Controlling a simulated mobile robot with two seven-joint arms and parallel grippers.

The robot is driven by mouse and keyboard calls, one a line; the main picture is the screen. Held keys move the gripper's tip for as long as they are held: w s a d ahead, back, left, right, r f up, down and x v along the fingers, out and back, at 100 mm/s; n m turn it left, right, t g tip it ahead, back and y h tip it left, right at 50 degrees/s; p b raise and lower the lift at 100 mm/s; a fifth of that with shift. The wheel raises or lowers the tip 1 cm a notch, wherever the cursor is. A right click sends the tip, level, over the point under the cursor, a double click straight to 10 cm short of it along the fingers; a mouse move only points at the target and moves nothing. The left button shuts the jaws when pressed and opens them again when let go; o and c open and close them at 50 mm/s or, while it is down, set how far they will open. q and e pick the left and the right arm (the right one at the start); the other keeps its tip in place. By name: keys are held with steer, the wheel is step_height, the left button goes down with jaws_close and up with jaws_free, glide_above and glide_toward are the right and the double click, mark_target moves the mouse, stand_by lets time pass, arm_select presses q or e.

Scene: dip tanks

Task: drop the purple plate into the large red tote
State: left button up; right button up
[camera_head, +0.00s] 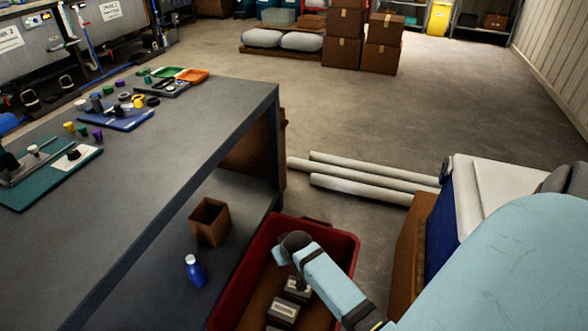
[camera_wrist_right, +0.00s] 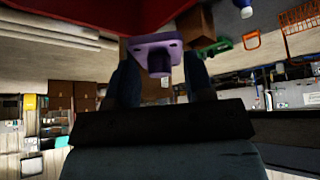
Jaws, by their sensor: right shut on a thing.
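The large red tote (camera_head: 342,248) stands on the floor at the right end of the grey table, with several small grey boxes inside on its brown bottom. My right arm reaches over it from the right in the head view. In the right wrist view my right gripper (camera_wrist_right: 158,62) is shut on the purple plate (camera_wrist_right: 152,46), which has a round stub between the two dark fingers. My left gripper is not in view.
The grey table (camera_head: 190,150) carries trays and small coloured parts. Its lower shelf holds an open cardboard box (camera_head: 209,222) and a blue bottle (camera_head: 195,271). White pipes (camera_head: 365,185) lie beyond the tote.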

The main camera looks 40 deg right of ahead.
arm_select(q)
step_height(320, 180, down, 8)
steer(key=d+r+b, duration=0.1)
steer(key=b, duration=1)
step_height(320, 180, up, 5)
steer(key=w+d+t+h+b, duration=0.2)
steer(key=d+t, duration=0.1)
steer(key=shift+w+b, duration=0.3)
steer(key=shift+b, duration=0.1)
arm_select(e)
steer(key=d+f, duration=0.2)
steer(key=f, duration=0.8)
steer(key=d+f+m, duration=0.1)
steer(key=d+f, duration=0.2)
steer(key=f, duration=0.8)
steer(key=shift+d, duration=0.25)
steer(key=o, duration=1.1)
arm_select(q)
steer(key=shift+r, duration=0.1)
arm_select(e)
steer(key=shift+r, duration=0.1)
